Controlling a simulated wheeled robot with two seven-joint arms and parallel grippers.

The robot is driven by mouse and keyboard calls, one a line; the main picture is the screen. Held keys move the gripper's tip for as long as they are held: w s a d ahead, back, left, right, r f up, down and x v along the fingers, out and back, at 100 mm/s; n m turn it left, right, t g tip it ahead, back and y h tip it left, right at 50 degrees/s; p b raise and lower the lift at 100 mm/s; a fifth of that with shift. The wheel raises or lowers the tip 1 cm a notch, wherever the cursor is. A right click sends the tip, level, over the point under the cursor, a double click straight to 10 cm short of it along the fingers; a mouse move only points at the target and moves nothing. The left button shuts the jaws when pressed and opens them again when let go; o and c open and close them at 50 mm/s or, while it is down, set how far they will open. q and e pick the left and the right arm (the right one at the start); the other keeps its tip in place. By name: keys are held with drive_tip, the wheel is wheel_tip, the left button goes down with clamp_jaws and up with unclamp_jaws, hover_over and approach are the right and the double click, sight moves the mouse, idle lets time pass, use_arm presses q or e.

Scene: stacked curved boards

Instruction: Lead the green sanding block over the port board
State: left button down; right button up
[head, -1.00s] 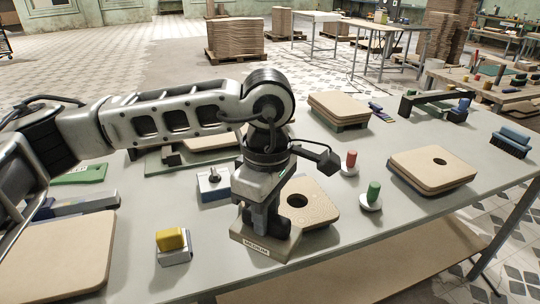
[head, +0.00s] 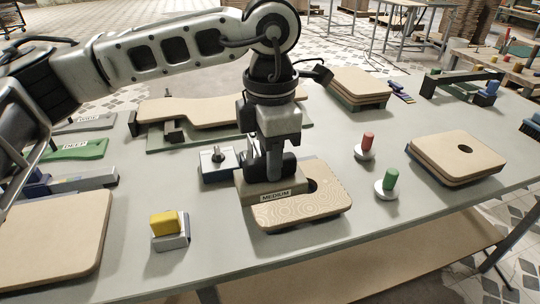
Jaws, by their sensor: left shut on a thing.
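My left gripper (head: 268,172) points down and is shut on a tan block (head: 268,193) with a label reading MEDIUM. I see no green on this block. The block lies over the back left part of a thin tan board (head: 300,211) with a hole, and partly covers the hole. I cannot tell whether it touches the board. No label marks any board as the port board. A green-handled piece (head: 390,180) stands on a white round base to the right. My right gripper is not in view.
A yellow-topped block (head: 166,224) stands at front left, near a large tan board (head: 50,240). A holed board stack (head: 455,158) lies right, another stack (head: 355,84) behind. A red-handled piece (head: 367,146) stands right of my gripper. A blue-grey box (head: 216,165) is close on the left.

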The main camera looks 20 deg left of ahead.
use_arm(q)
wheel_tip(320, 180, down, 5)
drive_tip(key=b, duration=0.4)
drive_tip(key=shift+f+b, duration=0.75)
drive_tip(key=shift+f, duration=0.2)
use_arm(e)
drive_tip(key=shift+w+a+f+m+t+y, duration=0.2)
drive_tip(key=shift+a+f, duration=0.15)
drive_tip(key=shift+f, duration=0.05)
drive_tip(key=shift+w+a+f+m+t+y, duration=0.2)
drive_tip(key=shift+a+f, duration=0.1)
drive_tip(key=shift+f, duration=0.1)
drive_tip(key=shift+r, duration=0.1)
use_arm(q)
drive_tip(key=shift+f, duration=0.15)
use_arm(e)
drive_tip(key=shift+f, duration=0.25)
use_arm(q)
drive_tip(key=shift+f+b, duration=0.2)
drive_tip(key=shift+b, duration=0.15)
drive_tip(key=shift+f, duration=0.2)
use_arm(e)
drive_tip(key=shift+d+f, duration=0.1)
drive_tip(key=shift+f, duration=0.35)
use_arm(q)
drive_tip(key=shift+f+b, duration=0.1)
drive_tip(key=shift+b, duration=0.2)
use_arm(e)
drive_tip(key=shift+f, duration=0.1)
